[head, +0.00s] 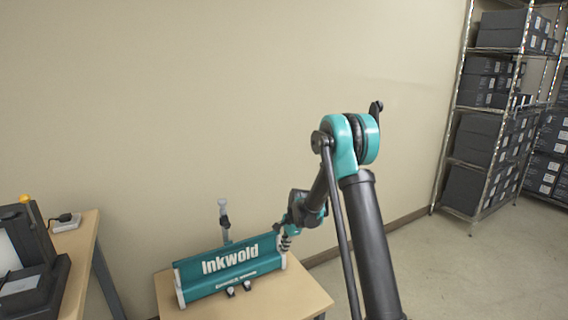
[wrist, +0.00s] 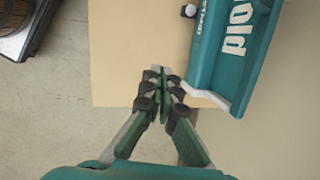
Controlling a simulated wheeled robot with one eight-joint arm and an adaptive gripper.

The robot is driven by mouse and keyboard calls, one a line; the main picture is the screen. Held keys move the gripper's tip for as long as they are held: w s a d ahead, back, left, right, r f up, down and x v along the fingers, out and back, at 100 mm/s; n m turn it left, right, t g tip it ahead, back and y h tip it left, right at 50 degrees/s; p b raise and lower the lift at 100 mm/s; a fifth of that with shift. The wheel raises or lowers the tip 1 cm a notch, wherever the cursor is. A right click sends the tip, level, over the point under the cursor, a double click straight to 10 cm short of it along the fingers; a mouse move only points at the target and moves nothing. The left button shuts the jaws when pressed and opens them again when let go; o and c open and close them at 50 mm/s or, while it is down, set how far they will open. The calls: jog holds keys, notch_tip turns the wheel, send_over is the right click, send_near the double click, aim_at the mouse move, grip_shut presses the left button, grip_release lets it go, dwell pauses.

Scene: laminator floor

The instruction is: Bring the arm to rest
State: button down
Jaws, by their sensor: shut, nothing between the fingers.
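My gripper (wrist: 160,72) is shut and empty in the wrist view, its two green-backed fingers meeting at the tips. It hangs over the edge of a light wooden table (wrist: 125,60), beside the end of a teal Inkwold machine (wrist: 225,60). In the head view my gripper (head: 286,238) is small and sits at the machine's right end, partly hidden by my arm. I cannot tell whether it touches the machine. My arm is bent, its teal elbow raised high in the middle of the head view.
The Inkwold machine also shows in the head view (head: 230,268) on its small table (head: 290,300). A second table (head: 75,240) with a dark device (head: 35,265) is at left. Metal shelves (head: 490,110) with dark boxes stand at right. Floor (head: 440,270) is clear before them.

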jog(key=s+d+r+n+t+h, duration=0.15)
jog(key=s+d+r+n, duration=0.45)
jog(key=s+d+r, duration=0.7)
jog(key=s+d+f+n+t, duration=0.1)
jog(key=s+d+n, duration=0.2)
jog(key=s, duration=0.7)
jog(key=s+d+f+n+t+h, duration=0.1)
jog(key=s+d+n, duration=0.2)
jog(key=s, duration=0.8)
jog(key=shift+d+f+n, duration=0.25)
jog(key=shift+n, duration=0.25)
jog(key=shift+h, duration=0.25)
